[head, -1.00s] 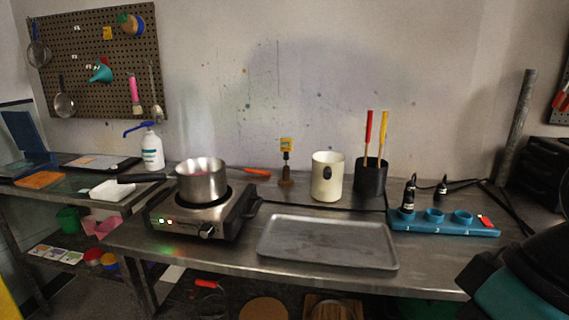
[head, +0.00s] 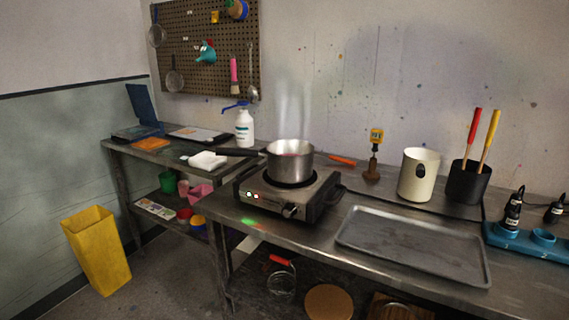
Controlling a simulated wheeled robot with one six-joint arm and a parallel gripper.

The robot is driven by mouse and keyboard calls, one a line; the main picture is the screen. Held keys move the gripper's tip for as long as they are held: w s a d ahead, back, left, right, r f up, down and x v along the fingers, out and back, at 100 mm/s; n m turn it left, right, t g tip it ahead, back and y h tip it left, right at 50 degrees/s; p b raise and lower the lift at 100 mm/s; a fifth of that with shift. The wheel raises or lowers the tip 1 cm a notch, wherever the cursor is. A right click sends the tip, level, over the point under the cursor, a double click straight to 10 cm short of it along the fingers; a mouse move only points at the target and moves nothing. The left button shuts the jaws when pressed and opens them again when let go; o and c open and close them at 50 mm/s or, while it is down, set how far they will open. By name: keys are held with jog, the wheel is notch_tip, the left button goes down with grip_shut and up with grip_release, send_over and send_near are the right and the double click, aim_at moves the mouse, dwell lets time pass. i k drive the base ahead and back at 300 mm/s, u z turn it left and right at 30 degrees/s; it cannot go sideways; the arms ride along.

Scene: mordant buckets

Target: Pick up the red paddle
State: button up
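A red-handled stick (head: 473,127), which looks like the red paddle, stands in a black holder (head: 468,184) at the right of the metal bench. Its handle leans slightly and points up; its lower end is hidden inside the holder. A yellow-handled stick (head: 491,131) stands close beside it, to its right. My gripper is not in view.
A cream pot (head: 418,176) stands just left of the holder. An empty grey tray (head: 414,243) lies in front. A steaming saucepan (head: 290,161) sits on a lit hotplate (head: 283,196). A blue rack (head: 529,240) stands right. Floor is open beside the yellow bin (head: 97,250).

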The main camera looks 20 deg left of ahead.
aim_at(478, 110)
jog(key=k, duration=0.4)
jog(key=u, duration=1)
jog(key=i, duration=1.55)
jog(key=z, duration=1.3)
jog(key=i, duration=0.35)
jog(key=z, duration=0.2)
